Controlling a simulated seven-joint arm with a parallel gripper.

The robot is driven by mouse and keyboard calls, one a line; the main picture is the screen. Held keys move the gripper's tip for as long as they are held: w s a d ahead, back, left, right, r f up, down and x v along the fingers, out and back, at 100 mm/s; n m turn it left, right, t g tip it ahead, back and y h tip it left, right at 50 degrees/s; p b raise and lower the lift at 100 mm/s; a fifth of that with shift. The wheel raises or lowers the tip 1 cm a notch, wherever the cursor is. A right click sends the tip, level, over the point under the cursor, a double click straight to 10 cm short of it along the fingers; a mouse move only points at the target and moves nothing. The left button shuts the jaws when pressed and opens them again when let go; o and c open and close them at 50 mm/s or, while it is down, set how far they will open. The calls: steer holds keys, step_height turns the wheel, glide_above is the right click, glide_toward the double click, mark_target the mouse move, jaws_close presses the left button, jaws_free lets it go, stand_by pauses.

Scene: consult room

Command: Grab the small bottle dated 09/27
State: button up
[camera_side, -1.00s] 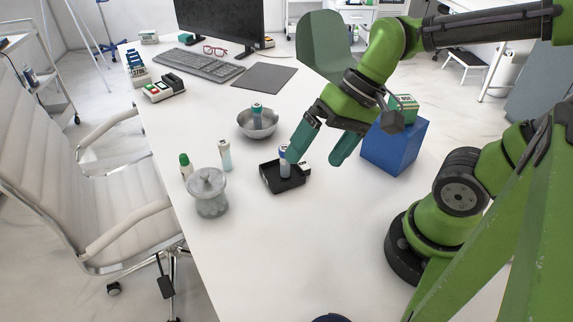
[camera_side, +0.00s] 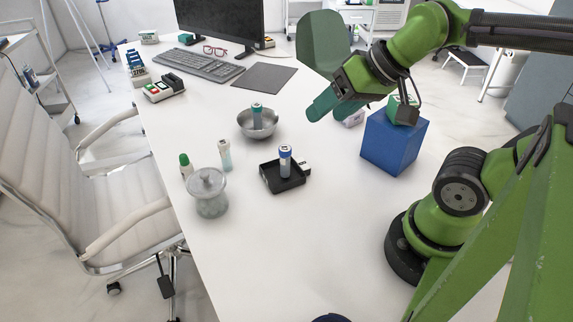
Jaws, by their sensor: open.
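Several small bottles stand on the white desk, and their dates are too small to read. One bottle with a blue cap (camera_side: 285,160) stands upright in a black square tray (camera_side: 283,187). Another with a teal-blue cap (camera_side: 257,114) stands in a metal bowl (camera_side: 270,130). A white-capped bottle (camera_side: 225,156) and a green-capped one (camera_side: 186,164) stand near a lidded glass jar (camera_side: 211,197). My gripper (camera_side: 335,108) is open and empty, raised beyond and right of the tray, clear of all the bottles.
A blue block (camera_side: 395,146) with a green-and-white box (camera_side: 402,110) on it stands right of the tray. A small pale object (camera_side: 353,120) is partly hidden behind my gripper. Keyboard (camera_side: 200,66), monitor (camera_side: 225,25) and dark mat (camera_side: 264,77) are at the back. The front desk is clear.

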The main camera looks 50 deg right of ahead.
steer(key=shift+w+f+g, duration=0.6)
steer(key=shift+w+f, duration=0.1)
steer(key=shift+f, duration=0.2)
steer(key=n+g, duration=0.2)
steer(key=n, duration=0.9)
glide_toward(186, 166)
steer(key=shift+y, duration=0.3)
steer(key=x, duration=0.3)
steer(key=d+x, duration=0.1)
steer(key=x, duration=0.7)
steer(key=shift+w+d+f, duration=0.1)
steer(key=shift+w+f, duration=0.05)
steer(key=shift+w, duration=0.3)
steer(key=shift+c, duration=0.3)
steer(key=c, duration=1.1)
